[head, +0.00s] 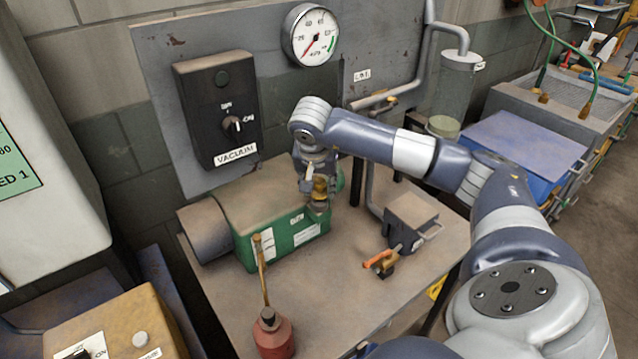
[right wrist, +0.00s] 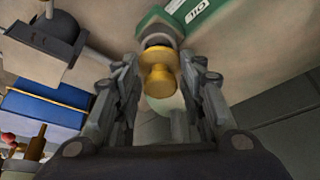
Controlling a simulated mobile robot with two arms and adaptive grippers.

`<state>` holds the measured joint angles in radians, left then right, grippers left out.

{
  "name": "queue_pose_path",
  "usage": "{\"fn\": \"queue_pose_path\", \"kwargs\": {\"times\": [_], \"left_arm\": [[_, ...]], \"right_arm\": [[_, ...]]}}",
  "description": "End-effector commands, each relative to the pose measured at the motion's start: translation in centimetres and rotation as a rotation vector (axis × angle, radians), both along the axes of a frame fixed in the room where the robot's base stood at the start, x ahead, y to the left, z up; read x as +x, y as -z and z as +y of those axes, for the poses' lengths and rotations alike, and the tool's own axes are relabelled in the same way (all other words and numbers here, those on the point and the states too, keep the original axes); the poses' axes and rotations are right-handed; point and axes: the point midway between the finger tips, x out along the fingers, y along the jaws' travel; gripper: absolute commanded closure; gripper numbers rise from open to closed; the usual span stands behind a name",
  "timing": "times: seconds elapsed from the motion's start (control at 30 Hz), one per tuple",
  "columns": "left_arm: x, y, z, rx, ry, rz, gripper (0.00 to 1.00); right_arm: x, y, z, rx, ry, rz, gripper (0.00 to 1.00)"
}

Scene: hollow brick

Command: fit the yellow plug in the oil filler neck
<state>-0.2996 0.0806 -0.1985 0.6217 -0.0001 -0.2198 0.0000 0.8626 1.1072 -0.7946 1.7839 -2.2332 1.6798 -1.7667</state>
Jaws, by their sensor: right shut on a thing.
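The yellow plug (head: 320,186) is held in my right gripper (head: 316,178), directly over the oil filler neck (head: 319,206) at the right end of the green pump (head: 290,235). In the right wrist view, the brass-yellow plug (right wrist: 160,76) stands between the two fingers of the right gripper (right wrist: 160,88), with the round neck (right wrist: 157,32) just beyond its end. The plug looks lined up with the neck. I cannot tell whether it touches the neck or sits partly in it. My left gripper is not in view.
The pump stands on a worn bench (head: 340,285). A red oil can (head: 273,335) with a tall spout stands in front. An orange-handled valve (head: 382,260) is to the right. The vacuum switch box (head: 215,105) and gauge (head: 311,35) are on the panel behind.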

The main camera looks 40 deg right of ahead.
Motion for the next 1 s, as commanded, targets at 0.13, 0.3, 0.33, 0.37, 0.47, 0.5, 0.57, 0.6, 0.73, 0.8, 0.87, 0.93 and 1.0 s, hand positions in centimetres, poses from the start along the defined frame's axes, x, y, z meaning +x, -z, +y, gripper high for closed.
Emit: {"fn": "queue_pose_path", "kwargs": {"times": [0.13, 0.3, 0.33, 0.37, 0.47, 0.5, 0.57, 0.6, 0.73, 0.8, 0.87, 0.93, 1.0], "left_arm": [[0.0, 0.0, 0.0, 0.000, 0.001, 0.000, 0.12], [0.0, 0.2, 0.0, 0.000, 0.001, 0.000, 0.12], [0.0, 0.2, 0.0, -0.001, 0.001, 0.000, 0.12], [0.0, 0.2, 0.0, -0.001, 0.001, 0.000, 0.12], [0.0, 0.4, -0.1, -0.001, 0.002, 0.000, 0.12], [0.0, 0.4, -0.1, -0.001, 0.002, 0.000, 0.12], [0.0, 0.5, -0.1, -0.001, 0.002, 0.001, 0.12], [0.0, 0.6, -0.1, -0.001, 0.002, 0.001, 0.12], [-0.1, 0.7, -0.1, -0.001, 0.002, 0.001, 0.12], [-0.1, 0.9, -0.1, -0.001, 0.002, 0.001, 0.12], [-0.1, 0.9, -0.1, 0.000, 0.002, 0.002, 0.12], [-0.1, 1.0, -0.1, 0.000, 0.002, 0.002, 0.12], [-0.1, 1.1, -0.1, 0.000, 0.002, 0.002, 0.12]], "right_arm": [[0.0, 0.0, 0.0, 0.000, 0.000, 0.000, 0.83], [0.0, 0.2, 0.0, 0.000, 0.000, 0.000, 0.83], [0.0, 0.3, 0.0, 0.000, 0.000, 0.000, 0.83], [0.0, 0.3, 0.0, 0.000, 0.000, 0.000, 0.83], [0.0, 0.5, 0.0, 0.000, 0.000, 0.000, 0.83], [0.0, 0.6, 0.0, 0.000, 0.000, 0.000, 0.83], [0.0, 0.7, 0.0, 0.000, 0.000, 0.000, 0.83], [0.0, 0.8, 0.0, 0.000, 0.000, 0.000, 0.83], [0.0, 1.0, 0.0, 0.000, 0.000, 0.000, 0.83], [0.0, 1.1, 0.0, 0.000, 0.000, 0.000, 0.83], [0.0, 1.2, 0.0, 0.000, 0.000, 0.000, 0.83], [0.0, 1.4, 0.0, 0.000, 0.000, 0.000, 0.83], [0.0, 1.5, 0.0, 0.000, 0.000, 0.000, 0.83]]}}
